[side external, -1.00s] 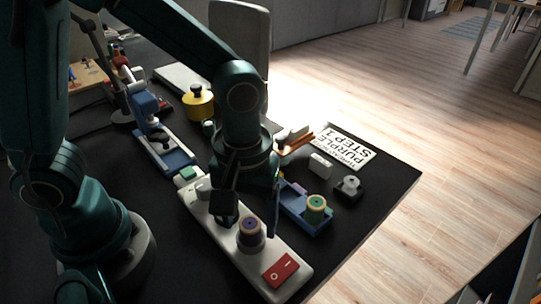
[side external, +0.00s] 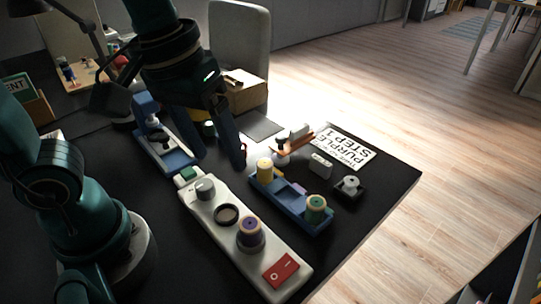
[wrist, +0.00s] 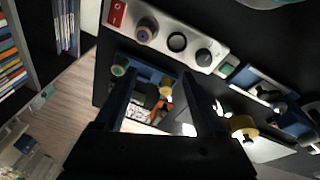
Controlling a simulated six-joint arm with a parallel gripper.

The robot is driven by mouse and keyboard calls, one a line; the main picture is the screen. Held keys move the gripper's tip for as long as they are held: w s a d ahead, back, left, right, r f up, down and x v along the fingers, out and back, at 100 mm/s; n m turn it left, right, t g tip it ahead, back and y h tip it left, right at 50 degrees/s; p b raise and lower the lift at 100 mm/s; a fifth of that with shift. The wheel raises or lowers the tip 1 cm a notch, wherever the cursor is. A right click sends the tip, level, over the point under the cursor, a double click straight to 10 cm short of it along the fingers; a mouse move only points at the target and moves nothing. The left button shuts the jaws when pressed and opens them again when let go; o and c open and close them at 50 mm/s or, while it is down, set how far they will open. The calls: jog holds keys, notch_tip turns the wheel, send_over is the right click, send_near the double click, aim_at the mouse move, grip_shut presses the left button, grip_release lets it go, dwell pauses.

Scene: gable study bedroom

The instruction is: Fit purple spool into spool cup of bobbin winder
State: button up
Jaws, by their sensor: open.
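The purple spool (side external: 250,228) stands upright in a grey cup on the white bobbin winder (side external: 213,226), beside the red switch. It also shows in the wrist view (wrist: 144,34). A dark, empty-looking ring (side external: 227,213) lies between the spool and the grey knob (side external: 205,188). How deep the spool sits cannot be told. My gripper (side external: 218,152) is open and empty, above the table beyond the winder and away from the spool. In the wrist view its two fingers (wrist: 157,78) are spread, with nothing between them.
A blue tray (side external: 290,210) beside the winder holds a yellow spool (side external: 264,166) and a green-topped spool (side external: 316,206). A "PURPLE STEP1" card (side external: 346,152), a white block (side external: 320,166) and a small dark device (side external: 348,187) lie beyond it. A blue-and-white device (side external: 165,150) stands at left.

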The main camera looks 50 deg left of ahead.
jog(key=shift+s+a+f+m+t+y, duration=0.1)
jog(key=shift+s+a+f+m+t, duration=0.25)
jog(key=shift+a+m+t, duration=0.35)
jog(key=shift+s+a+f+m+t+y, duration=0.1)
jog(key=shift+s+a+m+t, duration=0.35)
jog(key=shift+a, duration=0.4)
jog(key=shift+s+a+f+m+t+y, duration=0.1)
jog(key=shift+s+a+f+m+t, duration=0.15)
jog(key=shift+s+a+m+t, duration=0.4)
